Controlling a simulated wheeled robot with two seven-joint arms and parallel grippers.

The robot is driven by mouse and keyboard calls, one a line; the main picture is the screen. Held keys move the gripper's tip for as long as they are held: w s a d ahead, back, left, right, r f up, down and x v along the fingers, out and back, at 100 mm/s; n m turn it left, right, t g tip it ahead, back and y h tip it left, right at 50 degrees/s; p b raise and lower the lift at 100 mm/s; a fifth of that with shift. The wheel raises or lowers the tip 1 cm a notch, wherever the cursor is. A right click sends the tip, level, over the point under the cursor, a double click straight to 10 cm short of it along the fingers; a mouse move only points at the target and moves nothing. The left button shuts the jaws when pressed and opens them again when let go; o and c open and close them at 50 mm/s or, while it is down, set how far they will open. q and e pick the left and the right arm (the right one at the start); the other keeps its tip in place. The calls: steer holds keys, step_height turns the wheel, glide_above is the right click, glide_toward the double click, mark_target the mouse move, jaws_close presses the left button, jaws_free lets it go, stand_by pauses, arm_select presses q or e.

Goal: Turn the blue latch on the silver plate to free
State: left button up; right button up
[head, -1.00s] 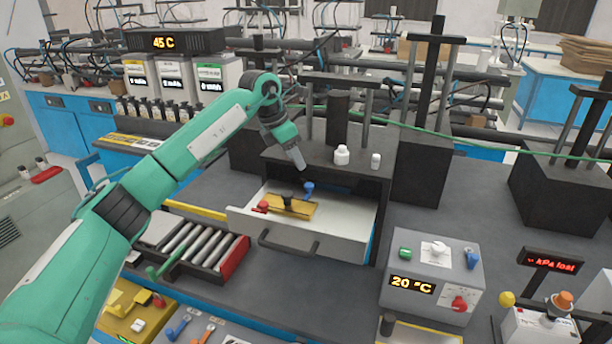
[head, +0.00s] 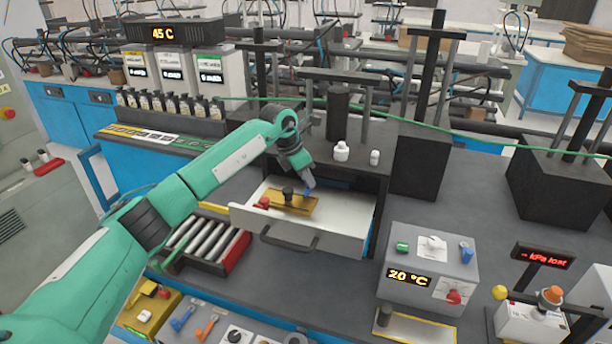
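My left gripper (head: 308,180) reaches into an open white drawer (head: 345,222). Its tip is at a small blue piece (head: 308,191) at the right end of a gold-yellow plate (head: 290,205). The gripper partly hides this piece; I cannot tell whether they touch or whether the fingers are open. The plate also carries a red knob (head: 262,203) and a black knob (head: 288,192). Another blue latch (head: 182,318) lies on a grey-silver panel at the bottom, beside an orange one (head: 206,327). My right gripper is not in view.
A grey box reading 20 °C (head: 425,268) with a blue switch (head: 466,253) stands right of the drawer. A rack of silver cylinders (head: 205,240) stands left of it. White bottles (head: 341,151) stand on the ledge behind. A dark post (head: 415,130) rises at right.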

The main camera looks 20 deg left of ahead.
arm_select(q)
steer(key=c, duration=0.4)
